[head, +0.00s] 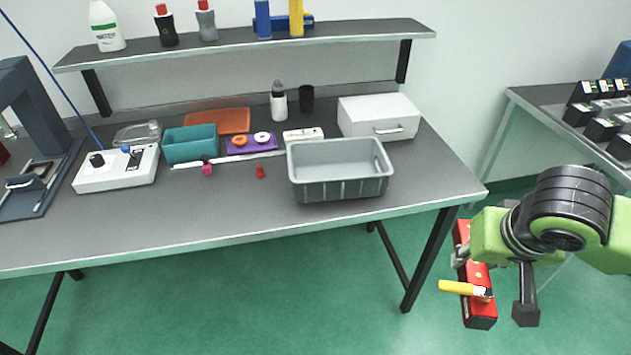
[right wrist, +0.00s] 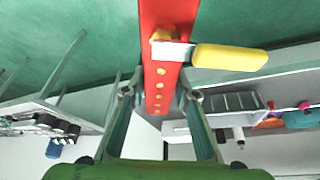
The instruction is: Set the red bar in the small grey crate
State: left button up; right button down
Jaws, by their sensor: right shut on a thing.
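The red bar (head: 476,294) is held by my right gripper (head: 463,257), off the right end of the table and above the green floor. In the right wrist view the red bar (right wrist: 161,75) runs between the two fingers (right wrist: 158,95), which are shut on it. The bar has a row of yellow dots and a yellow-handled part (head: 460,287) on its side. The small grey crate (head: 340,190) stands on the table near its front right; its visible inside looks empty. The crate also shows in the right wrist view (right wrist: 230,103). My left gripper is not in view.
A white drawer box (head: 375,115) stands behind the crate. A teal bin (head: 190,145), a purple tray (head: 252,150) and a small red piece (head: 260,172) are left of it. A shelf (head: 250,45) with bottles hangs above.

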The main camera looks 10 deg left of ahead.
aim_at(337, 170)
jog(key=i+l+u, duration=0.2)
jog(key=u, duration=0.25)
jog(key=i+l+u, duration=0.25)
jog(key=u, duration=0.15)
jog(key=i+l+u, duration=0.1)
jog(key=l+u, duration=0.35)
